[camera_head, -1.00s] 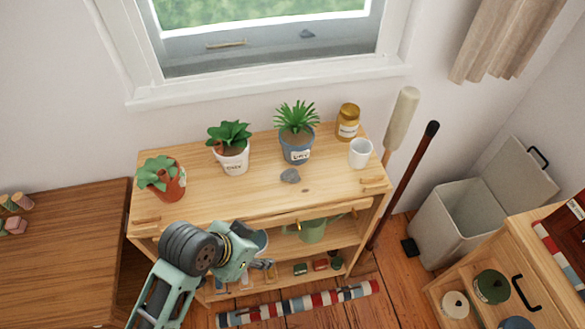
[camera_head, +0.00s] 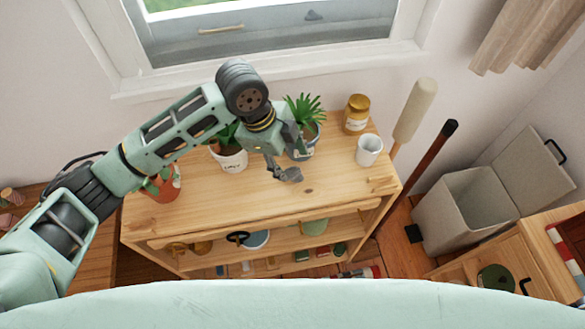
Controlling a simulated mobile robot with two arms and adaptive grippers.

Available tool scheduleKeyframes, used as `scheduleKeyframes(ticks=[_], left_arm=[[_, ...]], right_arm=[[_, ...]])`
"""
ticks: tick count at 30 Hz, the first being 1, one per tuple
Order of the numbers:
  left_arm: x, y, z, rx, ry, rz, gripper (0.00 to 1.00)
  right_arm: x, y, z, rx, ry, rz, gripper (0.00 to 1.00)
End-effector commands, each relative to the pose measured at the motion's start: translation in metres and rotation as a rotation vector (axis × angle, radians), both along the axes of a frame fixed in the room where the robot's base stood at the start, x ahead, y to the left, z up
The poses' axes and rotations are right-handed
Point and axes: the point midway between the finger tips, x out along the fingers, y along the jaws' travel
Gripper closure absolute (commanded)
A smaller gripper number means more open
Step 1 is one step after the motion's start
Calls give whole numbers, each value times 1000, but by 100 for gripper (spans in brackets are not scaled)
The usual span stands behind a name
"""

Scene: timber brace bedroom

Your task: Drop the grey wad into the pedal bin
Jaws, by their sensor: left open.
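The grey wad (camera_head: 292,174) is a small dark lump on the top of the wooden shelf unit (camera_head: 322,204), in front of the blue-grey plant pot. My left gripper (camera_head: 283,173) is open and right at the wad, partly hiding it; I cannot tell whether the fingers touch it. The pedal bin (camera_head: 440,218) stands on the floor at the right, a grey box with its lid (camera_head: 522,172) raised and its mouth open. My right gripper is out of view.
Potted plants (camera_head: 230,160), a gold-lidded jar (camera_head: 356,114) and a white cup (camera_head: 369,150) stand on the shelf top. A pale-headed pole (camera_head: 415,110) and a dark-handled pole (camera_head: 428,165) lean between shelf and bin. A wooden cabinet (camera_head: 500,245) stands beside the bin.

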Motion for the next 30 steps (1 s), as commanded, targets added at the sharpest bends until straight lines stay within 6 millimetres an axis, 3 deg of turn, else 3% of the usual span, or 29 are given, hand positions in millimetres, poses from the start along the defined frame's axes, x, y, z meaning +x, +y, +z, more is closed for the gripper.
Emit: scheduleKeyframes(ticks=[15, 23, 30], left_arm=[[3, -9, -64, -2, 1, 2, 51], [3, -10, -69, -2, -1, 1, 51], [3, -10, -69, -2, -1, 2, 70]], right_arm=[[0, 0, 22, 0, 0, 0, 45], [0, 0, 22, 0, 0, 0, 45], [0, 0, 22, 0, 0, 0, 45]])
